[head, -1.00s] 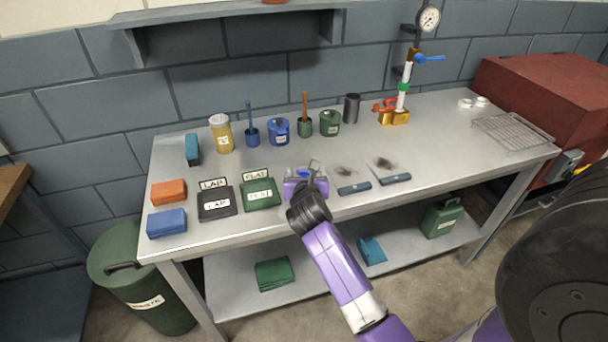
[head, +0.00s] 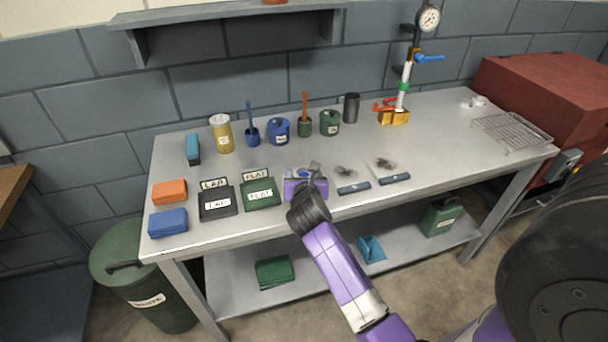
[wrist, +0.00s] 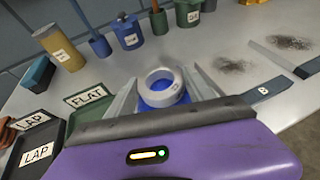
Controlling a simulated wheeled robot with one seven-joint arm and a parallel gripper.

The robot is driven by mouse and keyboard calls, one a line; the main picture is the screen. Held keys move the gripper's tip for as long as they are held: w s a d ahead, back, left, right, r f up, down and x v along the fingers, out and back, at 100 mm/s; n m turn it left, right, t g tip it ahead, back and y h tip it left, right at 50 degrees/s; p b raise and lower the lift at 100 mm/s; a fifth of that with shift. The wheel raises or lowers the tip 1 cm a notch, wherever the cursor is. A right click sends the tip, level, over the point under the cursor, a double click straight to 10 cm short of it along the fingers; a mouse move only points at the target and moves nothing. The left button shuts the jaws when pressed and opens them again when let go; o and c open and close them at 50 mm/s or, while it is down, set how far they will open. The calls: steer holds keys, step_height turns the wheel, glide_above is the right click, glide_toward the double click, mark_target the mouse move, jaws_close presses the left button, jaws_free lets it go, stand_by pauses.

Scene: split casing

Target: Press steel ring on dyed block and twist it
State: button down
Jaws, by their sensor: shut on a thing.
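The steel ring (wrist: 166,97) is a pale metal ring between the two fingers of my gripper (wrist: 162,90) in the wrist view. My gripper is shut on it. Blue dyed block (wrist: 143,105) surface shows through the ring's hole and around its lower edge. The ring looks to be on or just over that blue face; I cannot tell whether they touch. In the head view my gripper (head: 312,172) is at the bench's front middle, and a bit of blue (head: 303,174) shows beside it. My wrist hides most of the block.
Left of my gripper are the green FLAT tray (head: 260,195) and the black LAP tray (head: 217,204). To the right lie dark-handled plates (head: 353,188) with black smudges. Pots and cans (head: 279,131) stand behind. A wire rack (head: 513,134) is at the far right.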

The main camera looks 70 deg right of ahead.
steer(key=shift+f, duration=0.55)
stand_by(0.7)
steer(key=shift+s+f+n+t+y+p, duration=0.2)
steer(key=shift+n+t+y+p, duration=0.4)
steer(key=shift+p, duration=1.45)
steer(key=shift+w+a+n+t+p, duration=0.15)
steer(key=shift+n+t+p, duration=0.4)
steer(key=shift+p, duration=0.8)
steer(key=shift+f+g+b, duration=0.1)
steer(key=shift+g+b, duration=0.15)
steer(key=shift+b, duration=0.2)
steer(key=shift+m+g+h+b, duration=0.5)
steer(key=shift+m+g+b, duration=0.5)
steer(key=shift+b, duration=0.3)
steer(key=shift+r, duration=0.2)
steer(key=shift+m+g+h+b, duration=0.3)
steer(key=shift+m+g+b, duration=0.25)
steer(key=shift+b, duration=0.1)
steer(key=shift+r+m+g+b, duration=0.15)
steer(key=shift+m+g+b, duration=0.35)
steer(key=shift+m+g, duration=0.4)
steer(key=shift+r+n+t+p, duration=0.1)
steer(key=shift+n+t+p, duration=0.25)
steer(key=shift+p, duration=0.35)
